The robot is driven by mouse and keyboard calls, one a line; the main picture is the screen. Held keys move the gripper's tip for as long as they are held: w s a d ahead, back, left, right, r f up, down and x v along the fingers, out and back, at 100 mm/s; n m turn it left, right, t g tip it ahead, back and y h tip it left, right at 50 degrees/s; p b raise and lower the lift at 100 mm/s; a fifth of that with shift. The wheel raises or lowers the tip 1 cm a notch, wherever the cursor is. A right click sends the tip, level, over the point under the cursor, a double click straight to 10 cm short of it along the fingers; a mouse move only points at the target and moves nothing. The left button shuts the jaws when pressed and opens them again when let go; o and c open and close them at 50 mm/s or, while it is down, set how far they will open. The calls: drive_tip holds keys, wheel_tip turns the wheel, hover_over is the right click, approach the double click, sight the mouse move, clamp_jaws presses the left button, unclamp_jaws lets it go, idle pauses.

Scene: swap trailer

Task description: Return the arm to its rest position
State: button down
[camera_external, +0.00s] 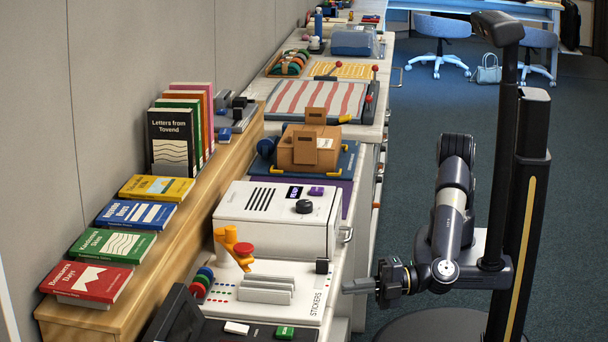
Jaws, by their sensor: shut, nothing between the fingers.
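My gripper (360,286) is at the lower middle, at the end of my folded arm (450,215), and points left. Its fingers are shut with nothing between them. The fingertips are close to the right edge of the counter, near the white panel marked STICKERS (310,305); I cannot tell the exact gap. The forearm stands nearly upright beside my column.
Books (155,189) line a wooden ledge on the left. Open carpet (430,130) lies right of the counter, with blue chairs (440,28) behind.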

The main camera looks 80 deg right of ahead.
drive_tip(key=s+r, duration=0.2)
drive_tip(key=r, duration=0.7)
drive_tip(key=s+d+r, duration=0.1)
drive_tip(key=s+r, duration=0.1)
drive_tip(key=r, duration=0.7)
drive_tip(key=shift+d+r, duration=0.2)
drive_tip(key=shift+r, duration=0.1)
wheel_tip(320, 180, down, 19)
drive_tip(key=w, duration=0.2)
drive_tip(key=shift+a+r, duration=0.2)
drive_tip(key=shift+a, duration=0.2)
